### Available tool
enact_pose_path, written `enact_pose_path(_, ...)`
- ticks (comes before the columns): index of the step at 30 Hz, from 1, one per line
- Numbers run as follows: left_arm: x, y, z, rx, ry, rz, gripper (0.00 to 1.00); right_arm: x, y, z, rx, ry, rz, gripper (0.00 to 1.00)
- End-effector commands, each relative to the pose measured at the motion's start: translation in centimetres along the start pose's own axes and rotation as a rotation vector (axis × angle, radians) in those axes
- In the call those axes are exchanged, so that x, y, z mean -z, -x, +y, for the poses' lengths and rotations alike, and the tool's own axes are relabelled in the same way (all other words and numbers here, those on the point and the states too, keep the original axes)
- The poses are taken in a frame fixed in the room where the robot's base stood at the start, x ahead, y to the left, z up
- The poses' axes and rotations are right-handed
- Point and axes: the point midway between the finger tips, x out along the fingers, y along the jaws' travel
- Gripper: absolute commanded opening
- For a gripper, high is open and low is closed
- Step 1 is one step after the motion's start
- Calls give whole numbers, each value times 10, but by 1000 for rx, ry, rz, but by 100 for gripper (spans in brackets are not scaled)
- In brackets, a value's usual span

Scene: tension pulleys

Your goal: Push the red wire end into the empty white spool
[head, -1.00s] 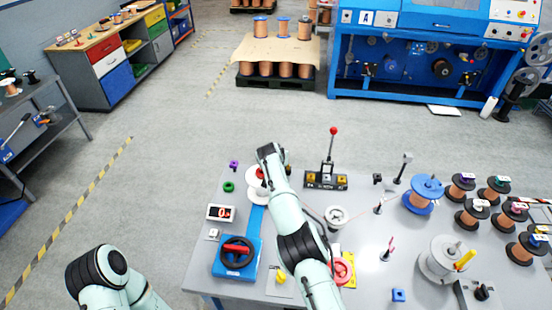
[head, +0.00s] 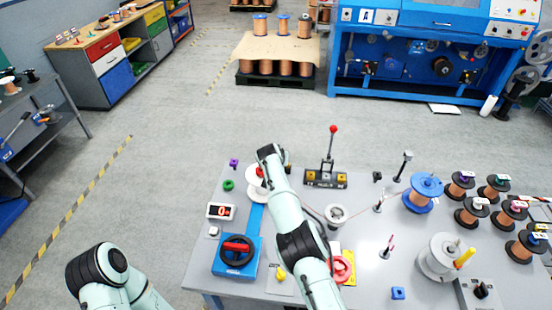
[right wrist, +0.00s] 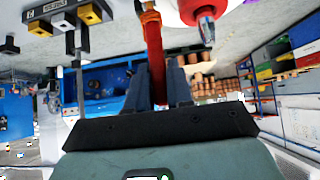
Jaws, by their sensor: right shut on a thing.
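My right gripper (right wrist: 156,66) is shut on a red rod-like piece, the red wire end (right wrist: 155,50), in the right wrist view. In the head view the gripper itself is hidden behind my right wrist. The white spool (head: 255,190) lies beside and partly behind that wrist. In the right wrist view its white rim (right wrist: 239,7) is at the top, with a red hub and metal pin (right wrist: 207,28). The red piece is left of the hub there; whether it touches the spool cannot be told. My left gripper is out of view.
A blue crank unit (head: 222,266) stands in front of the spool, with a display (head: 220,211) beside it. A red-knobbed lever (head: 333,130) stands behind my right arm.

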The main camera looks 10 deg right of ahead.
Motion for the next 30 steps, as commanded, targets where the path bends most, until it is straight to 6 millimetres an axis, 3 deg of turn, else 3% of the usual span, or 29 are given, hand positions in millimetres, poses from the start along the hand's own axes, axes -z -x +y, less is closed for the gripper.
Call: enact_pose_path(30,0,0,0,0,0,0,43,-8,-8,0,0,-1,0,0)
